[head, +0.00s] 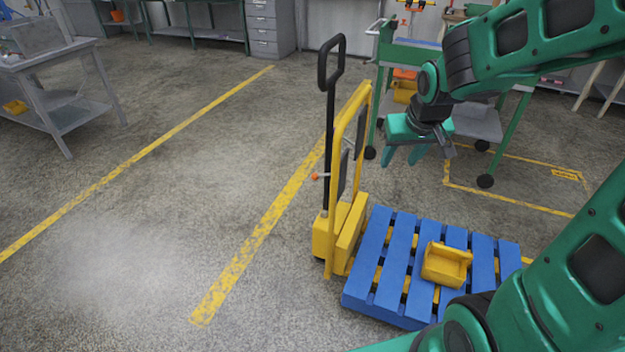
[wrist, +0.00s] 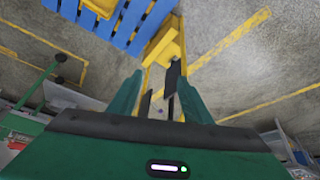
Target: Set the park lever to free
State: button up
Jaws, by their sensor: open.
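A yellow pallet truck (head: 340,232) stands beside the blue pallet, its black handle (head: 331,60) upright. A short lever with an orange knob (head: 315,177), which looks like the park lever, sticks out to the left of the mast. My gripper (head: 403,158) is open and empty, to the right of the mast with its fingers pointing down, apart from the truck. In the wrist view the truck (wrist: 168,46) shows beyond and between my fingers (wrist: 160,92). I cannot make out the orange knob there, nor any lever markings.
A blue pallet (head: 395,262) carries a yellow bin (head: 446,264). A green wheeled cart (head: 478,122) stands behind my gripper. A grey table (head: 50,75) is at far left. The floor left of the truck is clear, with yellow lines.

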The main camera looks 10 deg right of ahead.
jog(key=w+a+f+t+y, duration=0.25)
jog(key=w+a+f, duration=0.4)
jog(key=w, duration=0.35)
jog(key=w+a+f+m+t+y, duration=0.1)
jog(key=w+a+f+t, duration=0.3)
jog(key=w+a, duration=0.55)
jog(key=w+a+f+t+y, duration=0.1)
jog(key=w+a+f, duration=0.55)
jog(key=w, duration=0.45)
jog(key=m+t+h, duration=0.4)
jog(key=m+h, duration=0.7)
jog(key=m, duration=0.3)
send_near(315, 179)
jog(key=w, duration=0.2)
jog(key=shift+y, duration=0.25)
jog(key=x, duration=0.6)
jog(key=d+x, duration=0.1)
jog(key=x, duration=0.3)
jog(key=shift+s+a, duration=0.1)
jog(key=shift+s, duration=0.1)
